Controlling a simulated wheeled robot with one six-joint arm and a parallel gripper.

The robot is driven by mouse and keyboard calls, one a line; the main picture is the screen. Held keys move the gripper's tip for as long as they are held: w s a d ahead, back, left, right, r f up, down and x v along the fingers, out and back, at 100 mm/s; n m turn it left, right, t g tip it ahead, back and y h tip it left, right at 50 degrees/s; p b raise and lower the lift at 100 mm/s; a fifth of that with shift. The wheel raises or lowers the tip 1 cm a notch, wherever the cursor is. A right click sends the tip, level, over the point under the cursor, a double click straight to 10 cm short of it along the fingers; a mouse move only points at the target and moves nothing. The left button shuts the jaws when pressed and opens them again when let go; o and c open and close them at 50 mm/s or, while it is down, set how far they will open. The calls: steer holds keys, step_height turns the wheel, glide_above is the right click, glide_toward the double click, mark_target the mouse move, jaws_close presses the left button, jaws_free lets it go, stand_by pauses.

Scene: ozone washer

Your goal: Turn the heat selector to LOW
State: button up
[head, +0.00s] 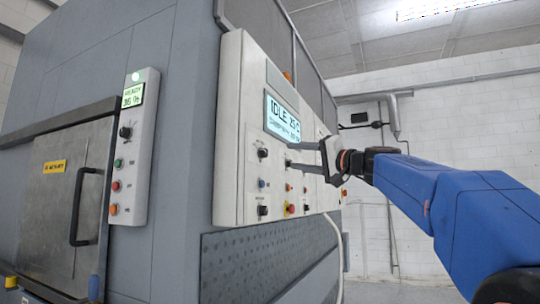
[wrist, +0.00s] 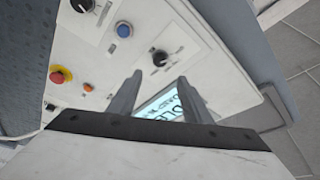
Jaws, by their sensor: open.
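The white control panel (head: 232,130) carries several black knobs, and their labels are too small to read, so I cannot tell for sure which is the heat selector. A black knob (head: 262,152) sits below the display; it also shows in the wrist view (wrist: 160,57), just beyond the fingertips and roughly centred between them. Its pointer direction is unclear. Another black knob (head: 262,210) is lower, past a blue button (head: 262,183). My gripper (head: 291,156) is open and empty, its fingers pointing at the panel; it also shows in the wrist view (wrist: 158,78). No contact is visible.
The lit display (head: 282,118) reads IDLE and 25 C. A red emergency button (wrist: 60,75) and an orange button (wrist: 87,87) are beside the knobs. A narrower panel (head: 136,150) and a steel door (head: 62,200) are at the left. A white hose (head: 336,240) hangs below the panel.

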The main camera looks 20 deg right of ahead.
mark_target(266, 153)
steer(key=x, duration=1.2)
steer(key=c, duration=1.1)
